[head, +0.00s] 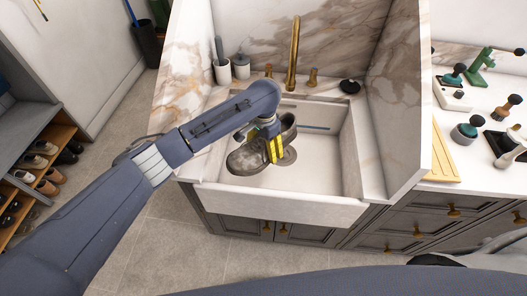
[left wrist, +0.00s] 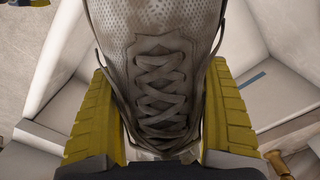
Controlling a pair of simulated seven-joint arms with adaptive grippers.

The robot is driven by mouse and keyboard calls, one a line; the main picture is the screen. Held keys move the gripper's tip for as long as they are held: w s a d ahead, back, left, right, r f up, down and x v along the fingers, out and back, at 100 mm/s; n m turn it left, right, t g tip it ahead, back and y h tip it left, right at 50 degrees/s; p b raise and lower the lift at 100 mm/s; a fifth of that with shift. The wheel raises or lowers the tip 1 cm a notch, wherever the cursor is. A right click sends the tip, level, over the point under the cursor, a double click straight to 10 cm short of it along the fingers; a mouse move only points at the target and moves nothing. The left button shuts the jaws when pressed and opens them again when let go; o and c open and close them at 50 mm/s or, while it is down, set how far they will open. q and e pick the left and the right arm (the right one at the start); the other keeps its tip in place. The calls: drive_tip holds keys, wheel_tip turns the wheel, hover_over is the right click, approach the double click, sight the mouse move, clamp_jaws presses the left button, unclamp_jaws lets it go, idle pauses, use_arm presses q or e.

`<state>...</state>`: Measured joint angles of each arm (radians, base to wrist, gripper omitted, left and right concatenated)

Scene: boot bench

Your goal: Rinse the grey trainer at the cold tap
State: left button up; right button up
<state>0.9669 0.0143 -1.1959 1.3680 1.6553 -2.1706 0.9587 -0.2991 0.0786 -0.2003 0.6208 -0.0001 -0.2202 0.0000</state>
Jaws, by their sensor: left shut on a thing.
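The grey trainer (head: 248,158) is inside the white sink (head: 335,150), held above or near its floor; I cannot tell whether it touches. My left gripper (head: 273,148) is shut on it, with yellow fingers on both sides. In the left wrist view the trainer's laces and pale, dirty-looking mesh upper (left wrist: 155,80) fill the middle between the yellow pads. The brass tap (head: 293,55) rises behind the sink, with a brass handle at its left (head: 268,70) and another at its right (head: 312,77). I cannot tell which is cold, and no water shows. My right gripper is out of view.
Marble panels (head: 395,95) wall the sink at the sides and back. White cups (head: 222,71) stand behind it at the left, and a dark round object (head: 350,86) at the right. The right counter holds several brushes and stands. A shoe rack (head: 45,150) is far left.

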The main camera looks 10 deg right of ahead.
use_arm(q)
drive_tip(key=w+d+f, duration=0.1)
drive_tip(key=w+d, duration=0.1)
drive_tip(key=w, duration=0.6)
drive_tip(key=shift+d+f, duration=0.15)
drive_tip(key=shift+f, duration=0.15)
drive_tip(key=shift+w, duration=0.2)
idle(0.4)
